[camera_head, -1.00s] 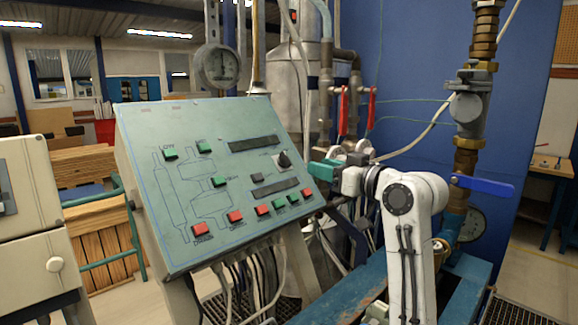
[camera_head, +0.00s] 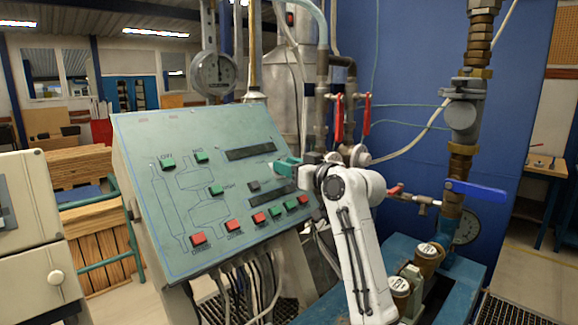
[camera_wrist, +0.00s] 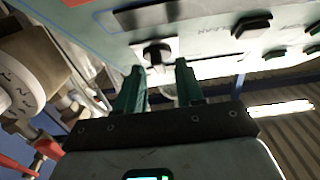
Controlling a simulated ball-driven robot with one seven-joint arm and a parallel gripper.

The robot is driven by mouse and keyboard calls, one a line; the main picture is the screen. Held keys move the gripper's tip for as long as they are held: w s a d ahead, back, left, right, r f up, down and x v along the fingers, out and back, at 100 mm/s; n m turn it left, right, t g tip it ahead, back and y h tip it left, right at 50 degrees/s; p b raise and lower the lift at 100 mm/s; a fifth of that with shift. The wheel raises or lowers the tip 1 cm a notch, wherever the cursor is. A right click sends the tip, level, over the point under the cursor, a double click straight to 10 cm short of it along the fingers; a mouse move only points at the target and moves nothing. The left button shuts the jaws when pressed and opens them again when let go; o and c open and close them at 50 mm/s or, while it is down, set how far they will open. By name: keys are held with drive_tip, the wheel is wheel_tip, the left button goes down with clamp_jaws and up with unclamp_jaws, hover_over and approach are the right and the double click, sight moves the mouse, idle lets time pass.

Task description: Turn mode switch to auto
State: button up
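The mode switch is a small black rotary knob (camera_wrist: 157,53) on a pale plate, on the sloping green control panel (camera_head: 180,130). In the wrist view it sits just beyond my fingertips, in line with the gap between them. In the head view my gripper (camera_head: 288,169) covers the place of the knob on the panel's right side. My gripper also shows in the wrist view (camera_wrist: 160,67), its two green fingers apart and nothing between them. I cannot tell whether a fingertip touches the panel. The knob's pointing direction is unclear.
Green and red push buttons (camera_head: 259,218) and dark display strips (camera_head: 250,152) lie close to my gripper on the panel. Red-handled valves (camera_head: 366,115), pipes and a blue-handled valve (camera_head: 475,190) stand to the right. A round gauge (camera_head: 213,73) stands behind the panel.

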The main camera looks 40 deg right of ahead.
drive_tip(key=shift+c, duration=0.3)
clamp_jaws()
drive_tip(key=shift+m+p, duration=0.3)
drive_tip(key=shift+a+r+m+h+p, duration=0.15)
drive_tip(key=shift+m+h+p, duration=0.45)
drive_tip(key=m+h+p, duration=0.1)
drive_tip(key=m, duration=0.1)
drive_tip(key=m+h+p, duration=0.2)
drive_tip(key=shift+a+r+g, duration=0.1)
drive_tip(key=shift+a+g, duration=0.1)
drive_tip(key=shift+g, duration=0.2)
drive_tip(key=m+g+h+p, duration=0.1)
drive_tip(key=m+h, duration=0.1)
drive_tip(key=m, duration=0.1)
drive_tip(key=shift+w+p, duration=0.1)
drive_tip(key=shift+p, duration=0.3)
drive_tip(key=shift+m+g+h, duration=0.7)
drive_tip(key=shift+m+h, duration=0.1)
drive_tip(key=shift+m, duration=0.8)
